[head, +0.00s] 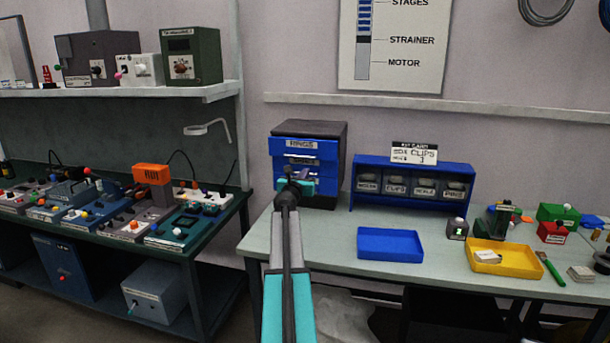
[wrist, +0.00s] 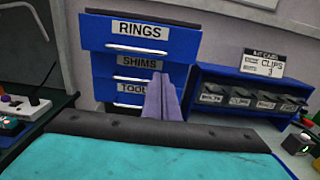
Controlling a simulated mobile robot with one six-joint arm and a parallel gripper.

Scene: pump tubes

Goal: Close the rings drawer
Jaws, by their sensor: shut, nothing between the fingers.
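The rings drawer (head: 302,147) is the top drawer of a blue and black cabinet (head: 325,129) on the bench. In the wrist view the rings drawer (wrist: 142,32) looks wider than the drawers below, and its front stands forward of them, so it appears partly pulled out. The shims drawer (wrist: 120,62) and the tools drawer (wrist: 122,89) sit beneath it, apparently flush. My gripper (wrist: 159,80) is shut and empty, its purple fingers pointing at the cabinet below the rings label. The fingers cover part of the lower drawers; I cannot tell whether they touch.
A blue rack of labelled bins (head: 411,187) with a kit card (head: 414,153) stands right of the cabinet. A blue tray (head: 390,244) and a yellow tray (head: 499,258) lie on the bench. A dark green bench (head: 222,220) with several devices is at left.

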